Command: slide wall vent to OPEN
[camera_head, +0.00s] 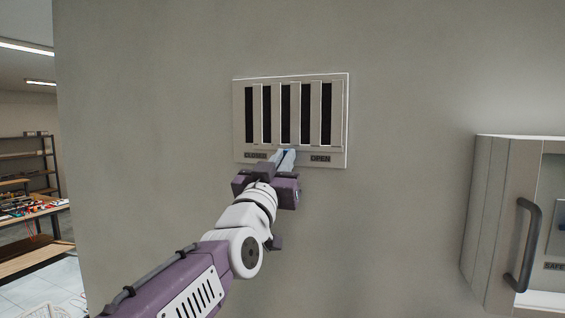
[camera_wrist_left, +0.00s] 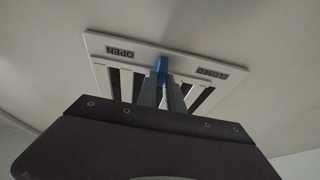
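The wall vent (camera_head: 341,120) is a pale rectangular plate with upright slats and dark gaps showing between them. Under the slats are a CLOSED label (camera_head: 255,156) at the left and an OPEN label (camera_head: 320,159) at the right. A blue slider tab (camera_wrist_left: 162,64) shows in the left wrist view between the two labels, which appear upside down there. My left gripper (camera_head: 285,158) is at the vent's lower edge, between the labels in the head view. Its fingers (camera_wrist_left: 163,88) are close together on the tab and partly hide it. My right gripper is not in view.
A pale wall cabinet (camera_head: 495,215) with a dark handle (camera_head: 527,245) and a SAFE label stands out at the right. Shelves (camera_head: 28,160) and a cluttered workbench (camera_head: 30,212) are beyond the wall's left edge. The wall around the vent is bare.

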